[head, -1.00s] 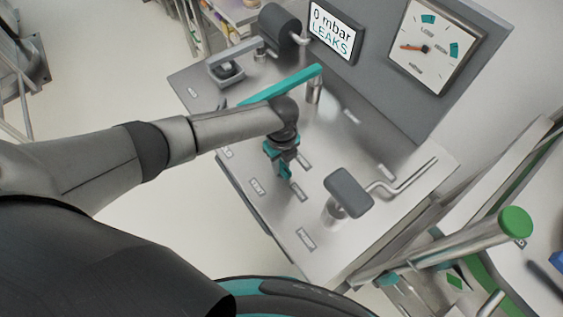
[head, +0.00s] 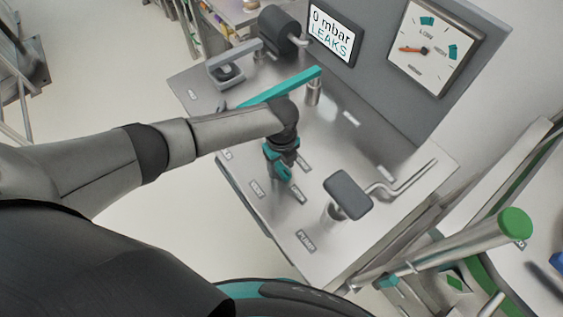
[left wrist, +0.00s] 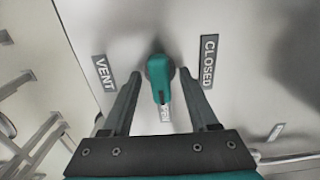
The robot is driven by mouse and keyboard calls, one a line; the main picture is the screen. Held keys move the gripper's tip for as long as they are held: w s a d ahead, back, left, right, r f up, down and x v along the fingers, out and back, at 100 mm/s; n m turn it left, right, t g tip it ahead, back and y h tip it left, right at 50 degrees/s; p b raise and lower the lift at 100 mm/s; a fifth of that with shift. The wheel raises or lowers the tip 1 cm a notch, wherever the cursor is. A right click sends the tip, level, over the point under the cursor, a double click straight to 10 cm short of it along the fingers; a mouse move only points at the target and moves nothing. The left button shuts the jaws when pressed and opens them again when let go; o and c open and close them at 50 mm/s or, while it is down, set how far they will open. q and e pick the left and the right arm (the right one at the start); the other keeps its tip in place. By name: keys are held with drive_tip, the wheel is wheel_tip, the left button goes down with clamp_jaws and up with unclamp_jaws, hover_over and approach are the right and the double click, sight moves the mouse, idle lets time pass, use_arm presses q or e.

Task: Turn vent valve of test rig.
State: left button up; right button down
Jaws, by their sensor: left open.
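The vent valve, a small teal lever handle on a round base (left wrist: 160,72), stands on the steel panel in the left wrist view. Its lever points toward the OPEN label (left wrist: 165,113), which it partly covers. A VENT label (left wrist: 103,73) lies to its left and a CLOSED label (left wrist: 208,61) to its right. My left gripper (left wrist: 161,80) is open, with one finger on each side of the lever and visible gaps. In the head view my left gripper (head: 281,167) points down at the panel; the valve there is hard to tell from it. My right gripper is not in view.
The steel test rig (head: 340,245) carries a long teal lever (head: 282,87), a grey-padded pump handle (head: 348,194) and a bent pipe (head: 405,182). A display (head: 332,33) reads "0 mbar LEAKS" beside a dial gauge (head: 430,48). A green-capped metal tube (head: 455,245) is at right.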

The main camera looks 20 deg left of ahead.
sight(281, 167)
use_arm(q)
wheel_tip(281, 167, up, 15)
drive_tip(key=p, duration=0.1)
drive_tip(key=shift+r+p, duration=0.15)
drive_tip(key=shift+p, duration=0.15)
idle(0.5)
